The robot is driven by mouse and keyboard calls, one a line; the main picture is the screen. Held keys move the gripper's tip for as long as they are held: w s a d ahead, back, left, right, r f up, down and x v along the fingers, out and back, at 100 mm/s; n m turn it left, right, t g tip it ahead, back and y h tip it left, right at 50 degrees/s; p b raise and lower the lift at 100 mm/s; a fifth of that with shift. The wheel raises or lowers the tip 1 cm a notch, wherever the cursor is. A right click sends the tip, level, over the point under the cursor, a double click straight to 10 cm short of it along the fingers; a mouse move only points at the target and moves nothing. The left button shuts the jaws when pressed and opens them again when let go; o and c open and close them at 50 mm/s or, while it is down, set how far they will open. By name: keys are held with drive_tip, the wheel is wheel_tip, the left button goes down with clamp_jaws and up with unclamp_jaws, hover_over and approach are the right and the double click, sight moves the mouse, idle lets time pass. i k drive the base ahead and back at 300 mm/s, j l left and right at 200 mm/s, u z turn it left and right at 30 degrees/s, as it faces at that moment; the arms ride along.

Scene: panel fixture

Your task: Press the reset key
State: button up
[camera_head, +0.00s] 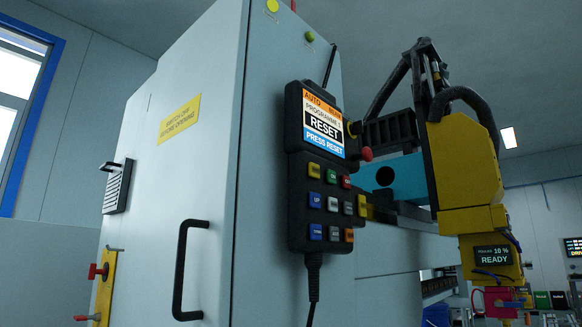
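A black handheld control pendant (297,215) hangs on the pale cabinet's narrow side, near its front edge. Its lit screen (323,124) reads "AUTO", "RESET" and "PRESS RESET". Below the screen is a keypad with rows of small coloured keys. The top row has a yellow key (314,170), a green key (331,176) and a red key (346,182). A blue key (314,200) reads "UP". An orange key (349,236) sits at the bottom right. Most labels are too small to read, so I cannot tell which is the reset key. I cannot make out my gripper.
A red knob (366,154) sticks out beside the pendant's screen, and a cable (313,275) hangs below it. The cabinet door (190,140) has a black handle (188,270). A yellow machine head (465,170) with a "READY" display (493,256) stands at the right.

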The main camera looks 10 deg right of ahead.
sight(314, 169)
drive_tip(key=z, duration=1.55)
drive_tip(key=k+l, duration=0.2)
drive_tip(key=k, duration=0.3)
drive_tip(key=k+l, duration=0.15)
drive_tip(key=k, duration=0.35)
